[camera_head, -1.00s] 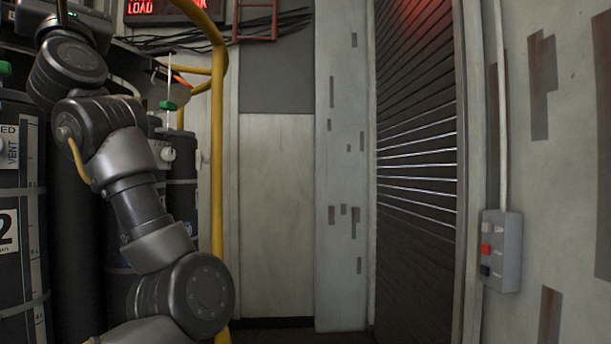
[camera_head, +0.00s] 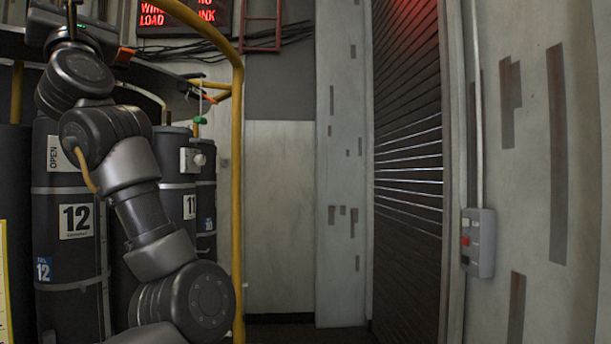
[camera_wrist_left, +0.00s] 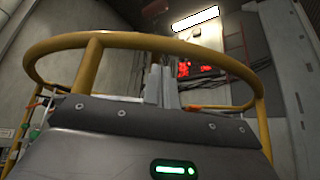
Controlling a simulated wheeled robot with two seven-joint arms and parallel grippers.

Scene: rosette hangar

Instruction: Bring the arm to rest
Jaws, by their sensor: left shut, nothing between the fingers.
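My left arm (camera_head: 135,200) comes up from the bottom of the head view and bends upward at the left. Its wrist, with a small green light, is at the top left. In the left wrist view my left gripper (camera_wrist_left: 162,80) points upward, with its two grey fingers together and nothing between them. Its housing with a green light fills the bottom of that view. The fingertips are hardly visible in the head view. My right gripper is in neither view.
Dark cylinders (camera_head: 75,260), one numbered 12, stand behind the arm at left. A yellow rail (camera_head: 238,190) rises close to its right. A slatted shutter (camera_head: 408,200), a grey button box (camera_head: 478,242) and a red-lettered sign (camera_head: 178,16) are farther off. The middle floor looks clear.

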